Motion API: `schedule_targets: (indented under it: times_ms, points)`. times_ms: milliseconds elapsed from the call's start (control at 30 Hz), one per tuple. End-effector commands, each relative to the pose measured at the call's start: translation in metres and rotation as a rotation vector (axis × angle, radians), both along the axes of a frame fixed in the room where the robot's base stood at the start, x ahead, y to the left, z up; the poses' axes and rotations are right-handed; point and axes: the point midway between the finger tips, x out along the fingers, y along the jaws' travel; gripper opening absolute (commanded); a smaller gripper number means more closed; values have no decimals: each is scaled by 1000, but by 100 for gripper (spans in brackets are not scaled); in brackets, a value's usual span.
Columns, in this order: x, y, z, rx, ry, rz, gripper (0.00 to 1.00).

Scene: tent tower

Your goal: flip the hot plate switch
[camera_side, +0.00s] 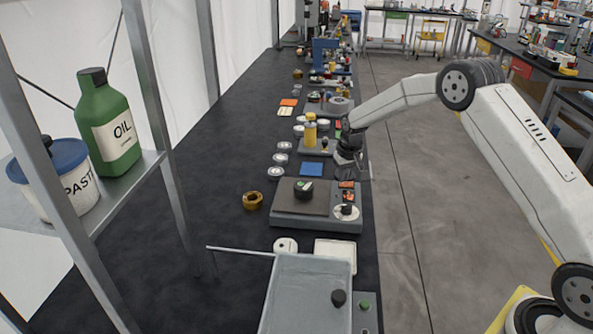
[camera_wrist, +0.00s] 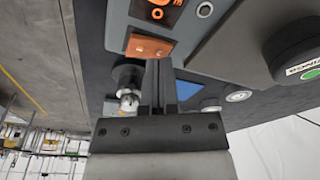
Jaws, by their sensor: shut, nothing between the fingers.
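The hot plate (camera_side: 285,219) is a grey unit with a dark square top on the bench in the side view. An orange switch (camera_side: 346,184) is at its far right corner, with an orange marked panel (camera_side: 348,197) and a black knob (camera_side: 347,210) nearer the camera. In the wrist view, the orange switch (camera_wrist: 150,48) is on the hot plate's edge (camera_wrist: 195,45). My gripper (camera_wrist: 159,62) is shut and empty, its fingertips close beside the switch; contact cannot be told. In the side view, my gripper (camera_side: 350,172) is just beyond the hot plate's far right corner.
A dark jar with a green label (camera_side: 303,188) stands on the hot plate. A brass ring (camera_side: 252,200) is left of it, a blue square (camera_side: 311,169) behind it, and a grey tray (camera_side: 285,300) in front. A shelf (camera_side: 150,165) holds a green oil bottle (camera_side: 108,125).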

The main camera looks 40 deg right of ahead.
Motion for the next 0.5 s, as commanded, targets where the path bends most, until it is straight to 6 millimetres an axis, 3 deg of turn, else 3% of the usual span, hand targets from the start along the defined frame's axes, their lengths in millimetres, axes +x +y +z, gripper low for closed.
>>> schedule_targets:
  times_ms: [500]
  points:
    - [0, 0, 30, -1, -2, 0, 0]
